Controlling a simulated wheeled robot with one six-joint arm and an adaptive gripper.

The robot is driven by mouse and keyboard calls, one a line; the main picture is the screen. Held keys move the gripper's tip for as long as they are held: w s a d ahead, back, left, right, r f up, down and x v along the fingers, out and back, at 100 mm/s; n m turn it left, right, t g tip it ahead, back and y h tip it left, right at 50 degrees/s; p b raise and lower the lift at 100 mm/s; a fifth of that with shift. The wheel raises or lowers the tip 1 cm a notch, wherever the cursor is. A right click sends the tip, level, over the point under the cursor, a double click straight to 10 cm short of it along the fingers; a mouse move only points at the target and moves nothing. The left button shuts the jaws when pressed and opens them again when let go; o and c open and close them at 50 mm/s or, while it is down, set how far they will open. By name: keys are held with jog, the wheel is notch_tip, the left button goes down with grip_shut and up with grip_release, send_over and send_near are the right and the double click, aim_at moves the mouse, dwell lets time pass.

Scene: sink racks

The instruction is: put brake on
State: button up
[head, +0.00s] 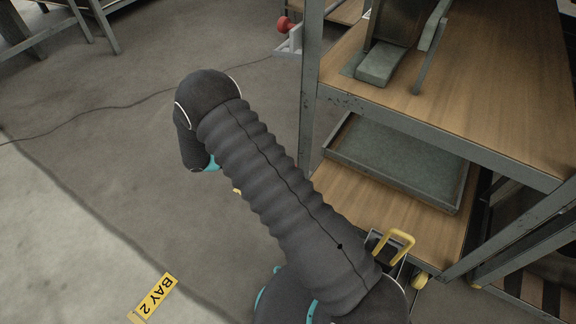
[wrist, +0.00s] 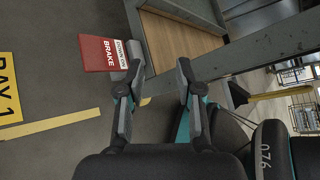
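The brake shows in the wrist view as a red plate (wrist: 98,53) lettered "BRAKE", with a pale label strip (wrist: 121,54) at its right end. It lies at the upper left, beside the rack's lower edge. My gripper (wrist: 160,70) is open with nothing between its fingers. Its left fingertip overlaps the right end of the brake in the picture; I cannot tell whether they touch. In the head view my arm covers the middle, and my gripper and the red plate cannot be made out there.
The rack has an upper wooden shelf (head: 480,75) and a lower one holding a grey tray (head: 390,165). A yellow handle (head: 398,238) stands at its near corner. A red knob (head: 284,24) sits farther back. Bare floor (head: 90,190) lies left, with a "BAY 2" sign (head: 155,297).

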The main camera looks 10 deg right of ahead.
jog(key=w+a+f+n+t+h, duration=0.1)
jog(key=a+f+n+t, duration=0.15)
jog(key=f+n, duration=0.4)
jog(key=w+a+f+n+t+h, duration=0.1)
jog(key=a+f+n+t+h, duration=0.1)
jog(key=f+n+t, duration=0.45)
jog(key=w+d+g, duration=0.1)
jog(key=d, duration=0.3)
jog(key=w+d+f+m+g, duration=0.1)
jog(key=w+d, duration=0.1)
jog(key=d, duration=0.2)
jog(key=w+d+m+g, duration=0.1)
jog(key=w+d, duration=0.1)
jog(key=d, duration=0.3)
jog(key=shift+w+f, duration=0.2)
jog(key=shift+f, duration=0.1)
grip_shut()
jog(key=shift+d, duration=0.1)
